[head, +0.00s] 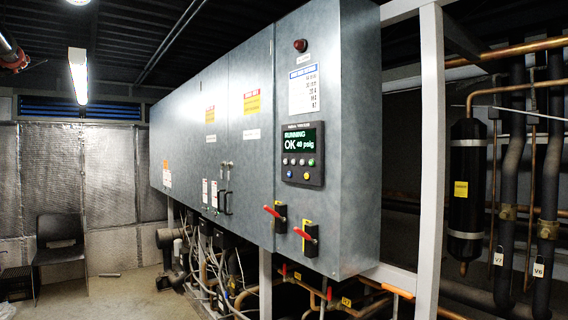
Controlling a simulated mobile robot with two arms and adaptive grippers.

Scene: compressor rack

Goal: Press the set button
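The control panel (302,155) is a dark box on the front face of the grey metal cabinet, right of centre in the head view. Its screen (299,141) reads "RUNNING OK 40 psig" in green. The button labels are too small to read, so I cannot tell which is set. Neither gripper is in view.
Two red-handled switches (275,212) (306,236) stick out below the panel. A red lamp (300,45) sits above it. A white post (431,160) and dark pipes (509,180) stand right.

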